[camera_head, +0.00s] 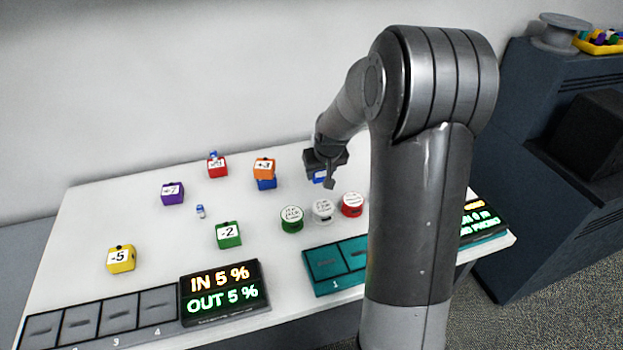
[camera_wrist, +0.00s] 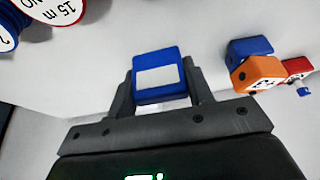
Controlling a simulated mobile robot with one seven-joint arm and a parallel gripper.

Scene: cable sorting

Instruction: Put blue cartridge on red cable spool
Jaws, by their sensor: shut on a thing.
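My gripper (camera_head: 325,172) is over the back middle of the white table. It is shut on the blue cartridge (camera_wrist: 160,78), a small blue block with a blank white label, held between both fingers in the wrist view. In the head view only a bit of the blue cartridge (camera_head: 319,180) shows under the gripper. The red cable spool (camera_head: 352,206) stands on the table, in front and to the right of the gripper, apart from the cartridge. It has a white labelled top, and my arm stands close to its right side.
A white spool (camera_head: 322,211) and a green spool (camera_head: 291,220) stand left of the red one. Orange (camera_head: 264,166), red (camera_head: 217,168), purple (camera_head: 172,194), green (camera_head: 228,236) and yellow (camera_head: 121,260) cubes are further left. A teal slotted tray (camera_head: 322,284) lies in front.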

